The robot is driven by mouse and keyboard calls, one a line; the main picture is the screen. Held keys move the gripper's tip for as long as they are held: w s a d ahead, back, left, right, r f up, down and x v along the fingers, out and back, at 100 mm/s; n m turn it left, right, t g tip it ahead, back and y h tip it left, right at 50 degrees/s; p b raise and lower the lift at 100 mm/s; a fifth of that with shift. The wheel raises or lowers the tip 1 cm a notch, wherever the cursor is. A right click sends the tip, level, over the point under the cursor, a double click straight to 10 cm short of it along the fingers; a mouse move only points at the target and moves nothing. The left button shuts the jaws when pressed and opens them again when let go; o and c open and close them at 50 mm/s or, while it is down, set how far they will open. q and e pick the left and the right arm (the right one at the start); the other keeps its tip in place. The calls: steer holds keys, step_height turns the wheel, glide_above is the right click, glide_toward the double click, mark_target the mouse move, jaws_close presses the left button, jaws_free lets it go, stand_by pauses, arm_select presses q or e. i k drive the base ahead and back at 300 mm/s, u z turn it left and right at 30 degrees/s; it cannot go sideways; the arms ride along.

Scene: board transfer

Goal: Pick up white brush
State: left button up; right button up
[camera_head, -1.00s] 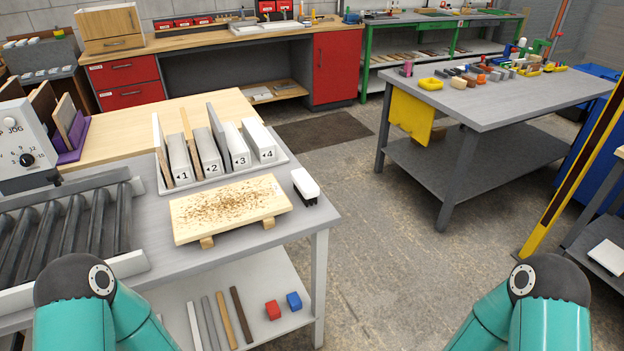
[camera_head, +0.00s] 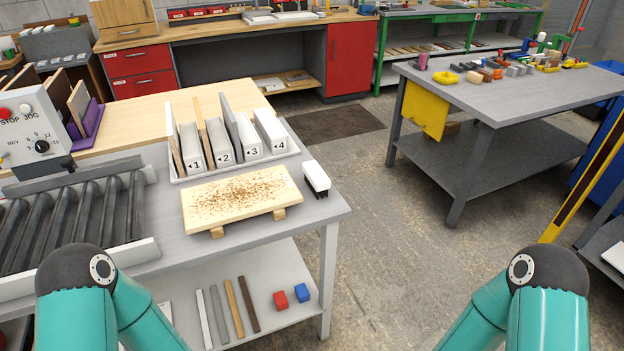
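The white brush (camera_head: 316,177) stands on the grey table at its right end, with dark bristles pointing down. It is beside the right end of a wooden board (camera_head: 241,198) strewn with brown crumbs or shavings. Nothing is holding the brush. Only teal and black parts of my two arms show at the bottom left and bottom right. Both of my grippers are out of view.
A rack (camera_head: 290,133) with numbered slots holds boards behind the wooden board. A roller conveyor (camera_head: 75,215) is at left. Another grey table (camera_head: 505,100) is at right, across open floor.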

mark_target(317, 181)
steer(key=z, duration=0.5)
steer(key=i, duration=0.2)
steer(key=u, duration=2.7)
steer(key=k, duration=1.45)
steer(key=z, duration=0.95)
steer(key=i, duration=1.1)
steer(key=z, duration=0.05)
